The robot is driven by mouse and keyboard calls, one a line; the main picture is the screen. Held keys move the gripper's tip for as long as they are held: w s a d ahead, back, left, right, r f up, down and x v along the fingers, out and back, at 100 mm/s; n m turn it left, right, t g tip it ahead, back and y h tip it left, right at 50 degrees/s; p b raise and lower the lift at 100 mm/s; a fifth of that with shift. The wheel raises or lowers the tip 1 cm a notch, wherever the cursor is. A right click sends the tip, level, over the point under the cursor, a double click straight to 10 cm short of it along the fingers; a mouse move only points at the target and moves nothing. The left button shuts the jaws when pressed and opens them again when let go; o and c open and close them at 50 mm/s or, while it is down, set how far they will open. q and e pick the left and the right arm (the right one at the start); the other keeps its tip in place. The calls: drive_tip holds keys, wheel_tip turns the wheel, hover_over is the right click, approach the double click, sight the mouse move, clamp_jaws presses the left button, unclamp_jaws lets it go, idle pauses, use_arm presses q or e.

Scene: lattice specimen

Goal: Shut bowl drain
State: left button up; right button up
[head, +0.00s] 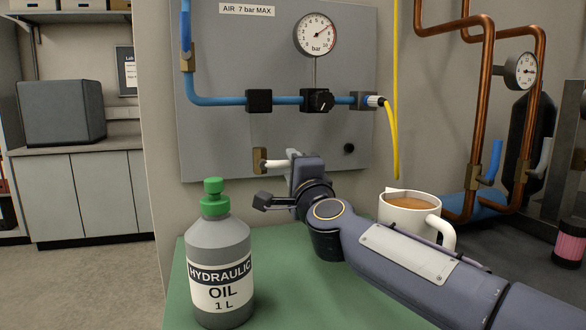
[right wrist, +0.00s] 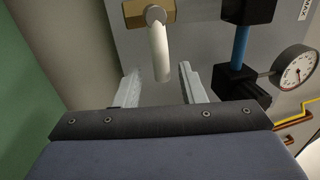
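A brass fitting (head: 259,160) with a pale lever (head: 277,164) sits low on the grey panel; it looks like the bowl drain, though no label shows. In the right wrist view the brass body (right wrist: 150,13) is at the top and its pale lever (right wrist: 160,52) points down between my fingers. My right gripper (head: 292,156) is at the lever, seen from the side in the head view. In the right wrist view the right gripper (right wrist: 158,72) is open, with a gap on both sides of the lever. My left gripper is not in view.
A hydraulic oil bottle (head: 220,265) stands on the green bench (head: 285,290) left of my right arm. A mug (head: 408,205) stands close behind the forearm. The panel (head: 225,60) carries a blue pipe, a gauge (head: 316,34) and a yellow hose (head: 394,135). Copper pipes (head: 483,110) are at right.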

drive_tip(key=shift+s, duration=0.1)
drive_tip(key=v, duration=0.7)
drive_tip(key=shift+s, duration=0.3)
drive_tip(key=shift+d+f, duration=0.1)
idle(2.1)
